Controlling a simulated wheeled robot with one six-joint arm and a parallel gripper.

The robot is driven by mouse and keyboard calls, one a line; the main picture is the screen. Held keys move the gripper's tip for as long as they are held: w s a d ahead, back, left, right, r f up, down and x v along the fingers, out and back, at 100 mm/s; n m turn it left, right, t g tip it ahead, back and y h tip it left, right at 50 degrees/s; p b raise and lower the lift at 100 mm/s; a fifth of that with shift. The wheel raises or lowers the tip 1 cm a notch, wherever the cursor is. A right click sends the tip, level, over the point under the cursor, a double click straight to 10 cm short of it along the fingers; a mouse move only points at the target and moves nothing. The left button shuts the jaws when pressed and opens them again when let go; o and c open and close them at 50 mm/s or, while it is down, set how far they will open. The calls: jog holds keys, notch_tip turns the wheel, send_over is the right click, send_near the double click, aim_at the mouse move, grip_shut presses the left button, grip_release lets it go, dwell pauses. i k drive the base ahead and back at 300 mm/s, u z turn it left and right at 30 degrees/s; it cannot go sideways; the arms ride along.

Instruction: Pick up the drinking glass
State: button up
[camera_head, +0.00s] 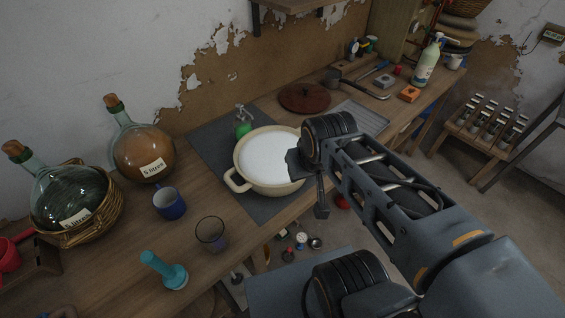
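The drinking glass (211,234) is a clear, dark-tinted tumbler standing upright near the front edge of the wooden counter, at the lower left of the middle. It looks empty. My gripper (306,187) is at the right edge of the large cream pot (239,160), at the counter's front edge, to the right of and apart from the glass. One dark finger points down and another part reaches left over the pot rim. I cannot tell how far apart the fingers are, and no held object shows.
Two corked demijohns, one amber (143,150) and one in a wicker basket (92,222), stand at the left. Clear wood lies between glass and mat.

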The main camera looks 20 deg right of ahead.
aim_at(211, 231)
jog(key=u, duration=1.25)
jog(key=k, duration=0.95)
jog(key=z, duration=1.15)
jog(key=i, duration=1)
jog(key=u, duration=2.15)
